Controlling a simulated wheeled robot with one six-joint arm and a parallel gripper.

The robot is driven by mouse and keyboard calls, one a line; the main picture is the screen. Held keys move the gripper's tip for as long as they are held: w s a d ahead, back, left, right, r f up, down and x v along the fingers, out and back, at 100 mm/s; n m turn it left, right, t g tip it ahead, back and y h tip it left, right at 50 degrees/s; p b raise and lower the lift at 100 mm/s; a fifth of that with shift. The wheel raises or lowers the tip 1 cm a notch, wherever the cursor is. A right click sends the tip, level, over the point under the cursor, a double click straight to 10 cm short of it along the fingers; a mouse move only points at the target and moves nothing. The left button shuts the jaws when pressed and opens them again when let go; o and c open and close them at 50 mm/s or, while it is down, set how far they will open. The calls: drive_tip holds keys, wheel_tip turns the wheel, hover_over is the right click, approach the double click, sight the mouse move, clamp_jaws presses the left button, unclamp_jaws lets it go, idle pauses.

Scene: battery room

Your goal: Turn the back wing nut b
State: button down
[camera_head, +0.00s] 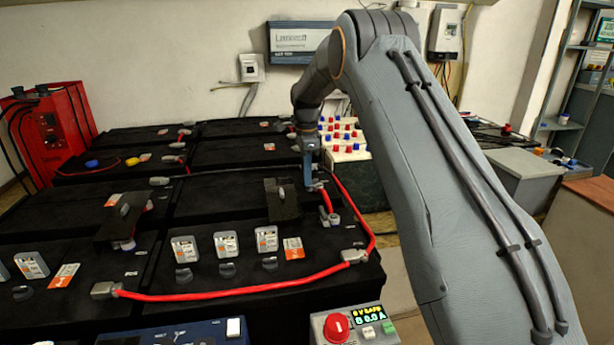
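My gripper (308,180) points down over the right edge of the black battery bank, its blue fingers seen nearly edge-on. The gap between the fingers does not show. Directly at the fingertips is a small metal and red terminal fitting (319,186) with a short red cable. It may be the back wing nut, but it is partly hidden and too small to tell. I cannot tell whether the fingers touch it. In front of it, a second grey fitting (330,219) stands on the battery top, clear of the gripper.
A long red cable (230,292) loops along the front and right of the batteries (215,205). A dark upright plate (283,200) stands left of the gripper. A panel with a red knob (336,327) is in front. A block of red and blue caps (345,155) stands behind.

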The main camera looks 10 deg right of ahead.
drive_tip(key=shift+n, duration=0.4)
drive_tip(key=n, duration=0.1)
drive_tip(key=n+p, duration=0.1)
drive_tip(key=n, duration=0.1)
drive_tip(key=shift+s+n, duration=0.2)
drive_tip(key=shift+n, duration=0.1)
drive_tip(key=n+p, duration=0.1)
drive_tip(key=n, duration=0.3)
drive_tip(key=shift+s+d+r+n, duration=0.1)
drive_tip(key=shift+n, duration=0.2)
drive_tip(key=n, duration=0.4)
drive_tip(key=shift+s+d+n+p, duration=0.1)
drive_tip(key=shift+d+n+p, duration=0.05)
drive_tip(key=shift+n+p, duration=0.2)
drive_tip(key=n, duration=0.4)
drive_tip(key=shift+d, duration=0.2)
drive_tip(key=shift+n, duration=0.25)
drive_tip(key=c, duration=1.8)
unclamp_jaws()
drive_tip(key=shift+c, duration=0.2)
